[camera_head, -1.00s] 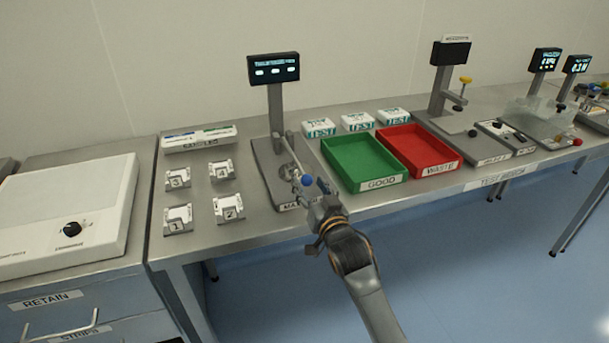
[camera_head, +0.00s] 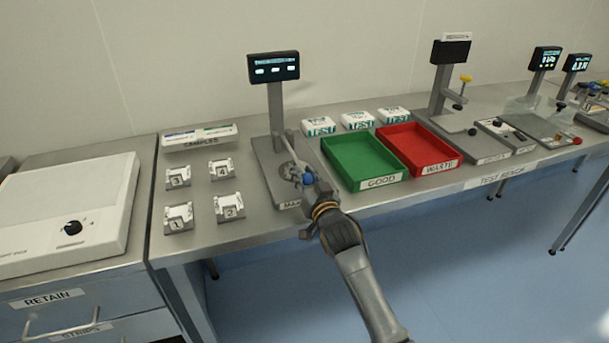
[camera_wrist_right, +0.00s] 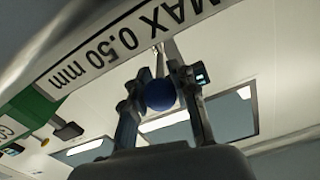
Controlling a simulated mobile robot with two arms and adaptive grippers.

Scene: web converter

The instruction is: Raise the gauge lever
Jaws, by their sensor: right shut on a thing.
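The gauge (camera_head: 276,165) stands on the steel bench, with a grey base, an upright post and a lit display (camera_head: 273,68) on top. Its thin lever (camera_head: 291,149) slants down toward the front and ends in a blue ball knob (camera_head: 308,179). My right gripper (camera_head: 307,182) is at that knob, above the front part of the base. In the right wrist view the blue knob (camera_wrist_right: 160,95) sits between the two dark fingers, and the gripper is shut on it. My left gripper is not in view.
A green GOOD tray (camera_head: 381,182) and a red WASTE tray (camera_head: 437,169) stand right of the gauge. Several numbered holders (camera_head: 229,207) stand to its left. White TEST boxes (camera_head: 357,121) are behind the trays. Another instrument (camera_head: 446,95) stands farther right.

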